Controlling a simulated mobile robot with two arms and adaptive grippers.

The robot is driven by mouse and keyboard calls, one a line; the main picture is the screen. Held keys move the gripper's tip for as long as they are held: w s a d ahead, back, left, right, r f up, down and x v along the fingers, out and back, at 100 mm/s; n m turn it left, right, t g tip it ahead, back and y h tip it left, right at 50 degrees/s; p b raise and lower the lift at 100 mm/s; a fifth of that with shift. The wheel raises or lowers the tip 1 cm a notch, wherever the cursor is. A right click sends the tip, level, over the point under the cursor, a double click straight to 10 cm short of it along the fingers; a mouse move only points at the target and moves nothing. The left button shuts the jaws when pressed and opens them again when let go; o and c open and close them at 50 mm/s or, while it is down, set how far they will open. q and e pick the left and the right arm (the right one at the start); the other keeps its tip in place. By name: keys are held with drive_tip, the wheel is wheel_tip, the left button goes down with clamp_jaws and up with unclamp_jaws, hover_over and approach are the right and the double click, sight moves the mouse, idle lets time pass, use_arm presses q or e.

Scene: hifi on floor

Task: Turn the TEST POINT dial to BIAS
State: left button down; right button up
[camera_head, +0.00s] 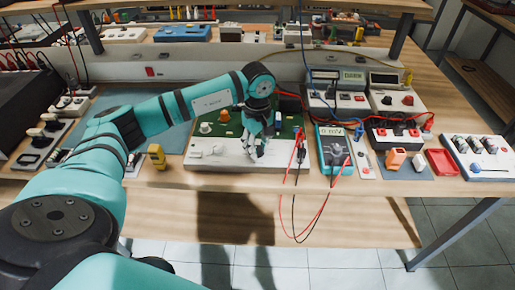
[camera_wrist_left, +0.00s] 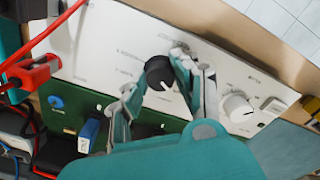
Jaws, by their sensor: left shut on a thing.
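The dial is a black round knob (camera_wrist_left: 160,71) with a white pointer mark on the white front panel (camera_wrist_left: 105,38) of a green-board unit. In the left wrist view the mark points toward the picture's bottom. Printed labels surround the knob, too small to read, so I cannot tell which is BIAS. My left gripper (camera_wrist_left: 157,92) is around the knob, one finger on each side, shut on it. In the head view the gripper (camera_head: 254,150) is at the panel's right part and hides the knob. The white panel (camera_head: 215,162) lies at the bench's front. My right gripper is not in view.
A white knob (camera_wrist_left: 237,107) sits beside the dial. Red clips and leads (camera_wrist_left: 35,75) lie near the panel's other end. A teal multimeter (camera_head: 333,150) stands right of the unit, leads hanging over the bench edge. A yellow device (camera_head: 157,156) stands left.

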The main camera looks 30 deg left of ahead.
sight(258, 148)
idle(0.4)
use_arm(q)
drive_tip(key=c, duration=1)
unclamp_jaws()
wheel_tip(258, 148, up, 12)
